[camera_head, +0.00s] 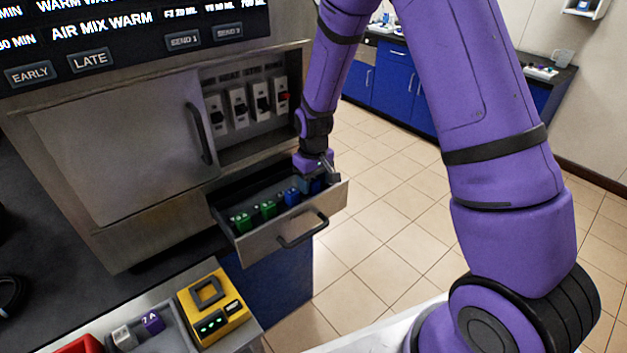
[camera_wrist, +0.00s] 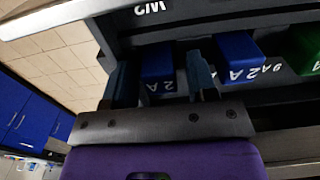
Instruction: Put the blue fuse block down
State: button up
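A blue fuse block (camera_wrist: 157,62) marked "2 A" stands between the two fingers of my gripper (camera_wrist: 162,82) in the wrist view. A gap shows between the block and the right finger, so the fingers look open around it. The left finger is close to the block; whether it touches is unclear. In the head view my gripper (camera_head: 320,168) reaches down into the right end of the open drawer (camera_head: 262,243). The block there (camera_head: 313,186) is partly hidden by my gripper. A second blue block (camera_wrist: 238,52) sits beside it, also in the drawer (camera_head: 291,197).
Green blocks (camera_head: 268,209) stand further left in the drawer. A cabinet with a closed door (camera_head: 130,165) and a fuse recess (camera_head: 250,105) rises behind it. A yellow device (camera_head: 213,308) and a tray with small blocks (camera_head: 152,322) are in front. Tiled floor is clear to the right.

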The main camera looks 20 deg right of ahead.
dwell(0.3)
notch_tip(320, 180, up, 12)
notch_tip(320, 180, up, 10)
jog(key=r+t, duration=0.1)
send_over(314, 180)
jog(key=s+d, duration=0.2)
jog(key=s, duration=0.3)
jog(key=s+d+r+m+t, duration=0.1)
jog(key=s+r, duration=0.4)
jog(key=s, duration=0.7)
jog(key=s+d+r+m+t, duration=0.2)
jog(key=s+r, duration=0.4)
jog(key=s, duration=0.6)
jog(key=shift+d+m+t, duration=0.3)
jog(key=shift+d+t, duration=0.3)
jog(key=shift+d, duration=0.3)
